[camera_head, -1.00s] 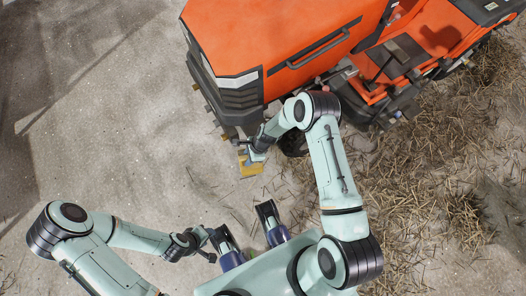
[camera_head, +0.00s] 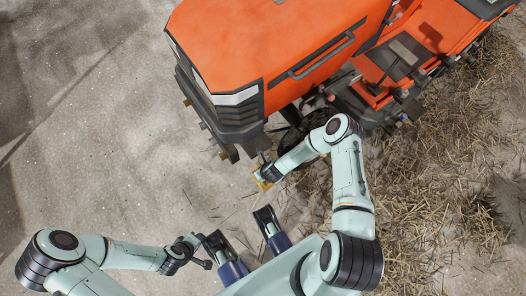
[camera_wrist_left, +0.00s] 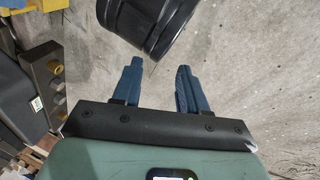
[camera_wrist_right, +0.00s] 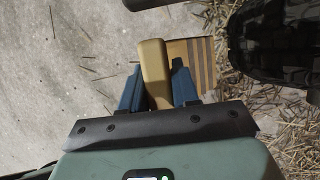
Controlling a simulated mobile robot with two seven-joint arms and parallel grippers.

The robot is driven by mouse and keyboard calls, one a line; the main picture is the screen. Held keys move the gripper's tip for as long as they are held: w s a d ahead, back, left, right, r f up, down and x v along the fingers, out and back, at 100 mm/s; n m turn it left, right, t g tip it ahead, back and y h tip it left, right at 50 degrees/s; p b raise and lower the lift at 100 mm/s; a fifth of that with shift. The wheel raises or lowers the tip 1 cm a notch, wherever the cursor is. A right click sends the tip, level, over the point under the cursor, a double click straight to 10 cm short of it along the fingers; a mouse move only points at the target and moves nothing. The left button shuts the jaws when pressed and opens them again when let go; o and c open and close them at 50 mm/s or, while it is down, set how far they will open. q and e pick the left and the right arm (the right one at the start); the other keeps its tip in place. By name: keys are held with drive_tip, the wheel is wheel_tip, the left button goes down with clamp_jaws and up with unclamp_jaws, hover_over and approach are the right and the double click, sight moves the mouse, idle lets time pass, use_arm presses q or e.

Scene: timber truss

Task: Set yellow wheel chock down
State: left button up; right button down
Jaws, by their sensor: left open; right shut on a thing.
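The yellow wheel chock (camera_head: 262,180) is at my right gripper (camera_head: 266,174), near the front of the orange tractor. In the right wrist view the chock (camera_wrist_right: 154,66) sits between the two blue fingers of my right gripper (camera_wrist_right: 158,88), which is shut on it. A striped, ribbed face of the chock shows beside the right finger. I cannot tell whether the chock touches the ground. My left gripper (camera_head: 205,250) is at the lower left of the head view, away from the chock. In the left wrist view my left gripper (camera_wrist_left: 155,82) is open and empty.
The orange tractor (camera_head: 270,40) fills the top middle; its dark front tyre (camera_head: 297,125) is close to my right forearm. The tyre also shows in the right wrist view (camera_wrist_right: 280,40). Straw (camera_head: 440,170) covers the ground at right. Bare concrete (camera_head: 100,130) lies open at left.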

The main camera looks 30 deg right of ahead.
use_arm(q)
drive_tip(key=w+a+f+t+b, duration=0.1)
drive_tip(key=w+a+f+b, duration=0.1)
drive_tip(key=w+f+b, duration=0.15)
use_arm(e)
wheel_tip(320, 180, down, 8)
drive_tip(key=shift+r+p, duration=0.1)
drive_tip(key=shift+p, duration=0.35)
wheel_tip(320, 180, down, 4)
drive_tip(key=shift+f+b, duration=0.15)
drive_tip(key=shift+b, duration=0.7)
use_arm(q)
drive_tip(key=s+a+f+g+b, duration=0.1)
drive_tip(key=s+f+g+b, duration=0.1)
drive_tip(key=s+f, duration=0.4)
drive_tip(key=shift+s+f+n+g+y, duration=0.15)
drive_tip(key=shift+s+n+g+y, duration=0.25)
drive_tip(key=shift+s, duration=0.65)
use_arm(e)
drive_tip(key=shift+f, duration=2.45)
use_arm(q)
drive_tip(key=shift+a, duration=0.1)
use_arm(e)
drive_tip(key=shift+f, duration=0.1)
drive_tip(key=c, duration=0.8)
unclamp_jaws()
drive_tip(key=shift+c, duration=0.2)
use_arm(q)
drive_tip(key=shift+s+f, duration=0.1)
drive_tip(key=shift+s, duration=0.05)
